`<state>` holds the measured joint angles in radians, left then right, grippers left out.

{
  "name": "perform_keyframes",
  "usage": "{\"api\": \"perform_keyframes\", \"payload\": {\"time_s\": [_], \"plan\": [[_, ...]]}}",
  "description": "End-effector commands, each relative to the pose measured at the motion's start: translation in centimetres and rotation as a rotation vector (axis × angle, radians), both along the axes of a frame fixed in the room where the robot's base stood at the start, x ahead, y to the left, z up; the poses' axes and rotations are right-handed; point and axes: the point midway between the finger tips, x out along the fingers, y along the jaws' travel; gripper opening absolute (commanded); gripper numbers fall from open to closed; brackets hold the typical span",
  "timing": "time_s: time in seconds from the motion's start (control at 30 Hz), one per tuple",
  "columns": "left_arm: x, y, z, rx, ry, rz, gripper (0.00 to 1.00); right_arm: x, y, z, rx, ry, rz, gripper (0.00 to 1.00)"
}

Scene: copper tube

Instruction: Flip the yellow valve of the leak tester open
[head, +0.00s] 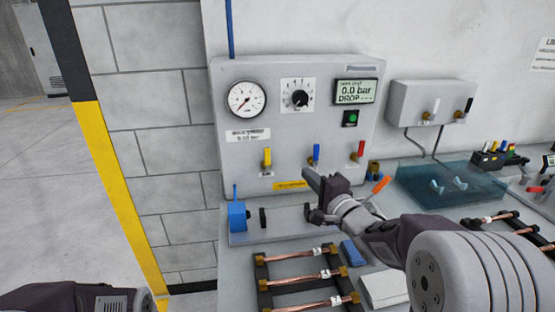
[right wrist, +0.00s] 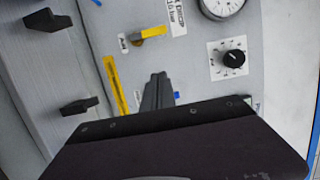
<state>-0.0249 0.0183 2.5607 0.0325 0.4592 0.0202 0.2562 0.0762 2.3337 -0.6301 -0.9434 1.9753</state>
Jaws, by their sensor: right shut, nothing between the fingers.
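The leak tester (head: 230,120) is a grey panel with a gauge (head: 246,99) and a display reading 0.0 bar. Its yellow valve lever (head: 267,157) points up, left of a blue lever (head: 316,152) and a red lever (head: 361,150). My right gripper (head: 309,177) is shut and empty in front of the panel, below the blue lever and right of the yellow one, apart from the latter. In the right wrist view the yellow lever (right wrist: 153,32) lies beyond the shut fingertips (right wrist: 157,78), and the blue lever is mostly hidden. My left gripper is out of view.
A blue block fixture (head: 237,216) and a black post stand on the ledge below the panel. Copper tubes (head: 292,255) lie in a black rack in front. A teal tray (head: 450,185) and a wall box (head: 430,103) are at the right.

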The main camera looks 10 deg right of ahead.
Motion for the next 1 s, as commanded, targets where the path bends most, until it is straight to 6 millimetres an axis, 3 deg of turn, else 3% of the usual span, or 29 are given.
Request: {"api": "perform_keyframes", "payload": {"time_s": [0.17, 0.53, 0.73, 1.0], "plan": [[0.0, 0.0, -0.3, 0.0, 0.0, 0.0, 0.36, 2.0, 0.6, -0.1, 0.0, 0.0, 0.003, 0.0], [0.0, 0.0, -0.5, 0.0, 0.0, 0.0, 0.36, 9.8, 2.5, -0.1, 0.0, 0.0, 0.002, 0.0], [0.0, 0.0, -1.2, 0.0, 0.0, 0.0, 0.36, 9.7, 5.5, -0.1, 0.001, -0.001, 0.003, 0.0], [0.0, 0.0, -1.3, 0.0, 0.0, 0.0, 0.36, 9.7, 6.4, 0.0, 0.001, 0.001, 0.0, 0.0]]}}
